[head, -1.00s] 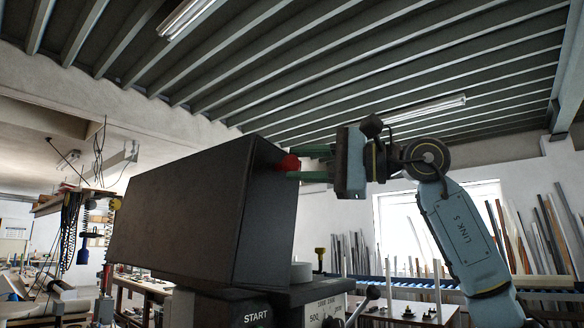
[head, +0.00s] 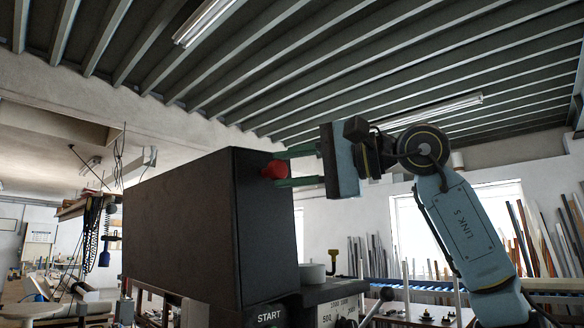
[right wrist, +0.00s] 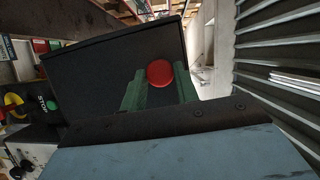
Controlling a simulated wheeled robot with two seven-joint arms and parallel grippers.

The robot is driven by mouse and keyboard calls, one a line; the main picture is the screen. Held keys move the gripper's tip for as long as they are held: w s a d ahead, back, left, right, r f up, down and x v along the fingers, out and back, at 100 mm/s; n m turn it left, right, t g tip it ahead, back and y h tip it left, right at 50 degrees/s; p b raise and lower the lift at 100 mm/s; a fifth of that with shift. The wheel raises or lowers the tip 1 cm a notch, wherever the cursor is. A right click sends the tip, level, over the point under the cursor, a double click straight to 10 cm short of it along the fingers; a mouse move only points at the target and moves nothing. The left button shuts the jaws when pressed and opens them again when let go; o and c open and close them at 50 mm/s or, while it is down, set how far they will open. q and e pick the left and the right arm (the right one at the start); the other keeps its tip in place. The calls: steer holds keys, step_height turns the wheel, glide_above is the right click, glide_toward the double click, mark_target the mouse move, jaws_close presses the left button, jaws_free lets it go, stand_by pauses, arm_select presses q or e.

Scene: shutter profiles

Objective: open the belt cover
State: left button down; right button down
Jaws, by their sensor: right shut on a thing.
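The belt cover is a large black box (head: 180,225) on top of the machine, left of centre in the head view. It also shows in the right wrist view (right wrist: 100,75). A red knob (head: 273,169) sticks out of its right-hand face near the top; it shows as a red disc in the right wrist view (right wrist: 160,73). My right gripper (head: 281,170) reaches in from the right, its green fingers shut on the knob, one above and one below. The cover's hinge is hidden. My left gripper is out of view.
The machine body carries a START label (head: 270,317), a dial panel (head: 338,312) and a black ball-ended lever (head: 386,294). Long profiles lean at the right wall. Open air lies above the cover.

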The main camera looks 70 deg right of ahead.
steer(key=c, duration=1.1)
jaws_free()
steer(key=shift+o, duration=0.2)
steer(key=shift+s, duration=0.1)
steer(key=s+b, duration=0.2)
steer(key=s, duration=1.1)
steer(key=shift+s+d+r, duration=0.15)
steer(key=shift+d+r, duration=0.05)
steer(key=shift+r, duration=0.1)
